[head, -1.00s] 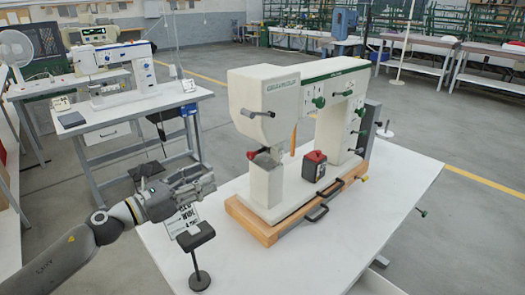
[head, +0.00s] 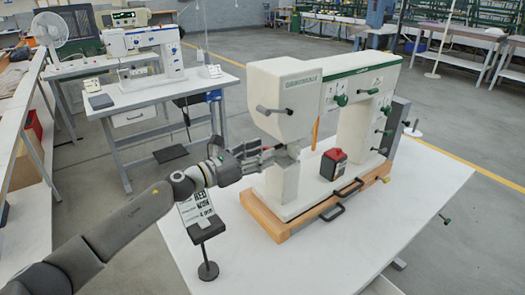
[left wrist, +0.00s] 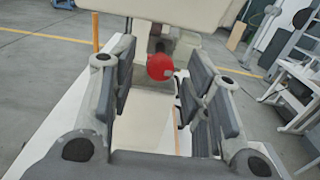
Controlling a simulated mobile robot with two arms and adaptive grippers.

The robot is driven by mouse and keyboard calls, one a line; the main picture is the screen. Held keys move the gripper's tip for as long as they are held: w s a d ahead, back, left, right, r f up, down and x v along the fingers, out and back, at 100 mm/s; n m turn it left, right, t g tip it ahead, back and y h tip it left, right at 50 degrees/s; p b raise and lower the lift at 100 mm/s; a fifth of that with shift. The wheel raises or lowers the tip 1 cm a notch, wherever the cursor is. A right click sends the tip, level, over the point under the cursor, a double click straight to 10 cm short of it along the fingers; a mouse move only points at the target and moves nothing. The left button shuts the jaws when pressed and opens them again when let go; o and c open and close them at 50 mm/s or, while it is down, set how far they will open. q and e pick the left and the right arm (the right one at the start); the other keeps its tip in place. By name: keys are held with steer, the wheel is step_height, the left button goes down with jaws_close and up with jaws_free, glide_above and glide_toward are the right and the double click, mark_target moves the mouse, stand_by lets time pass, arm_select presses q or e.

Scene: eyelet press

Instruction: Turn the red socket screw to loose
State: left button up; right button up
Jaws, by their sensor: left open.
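The red socket screw shows in the left wrist view as a round red head (left wrist: 160,66) on the front of the pale press (head: 288,90), under its overhanging upper head. My right gripper is not in view.
A black and red box (head: 333,165) stands on the press base. The wooden board (head: 275,228) under it has black handles at its front edge. A small stand with a printed sign (head: 205,232) stands below my left arm. The white table (head: 380,235) is clear in front.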

arm_select(q)
steer(key=shift+w+d, duration=0.3)
steer(key=shift+d, duration=0.15)
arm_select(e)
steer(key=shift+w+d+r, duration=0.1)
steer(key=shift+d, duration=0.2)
arm_select(q)
steer(key=c, duration=0.9)
jaws_close()
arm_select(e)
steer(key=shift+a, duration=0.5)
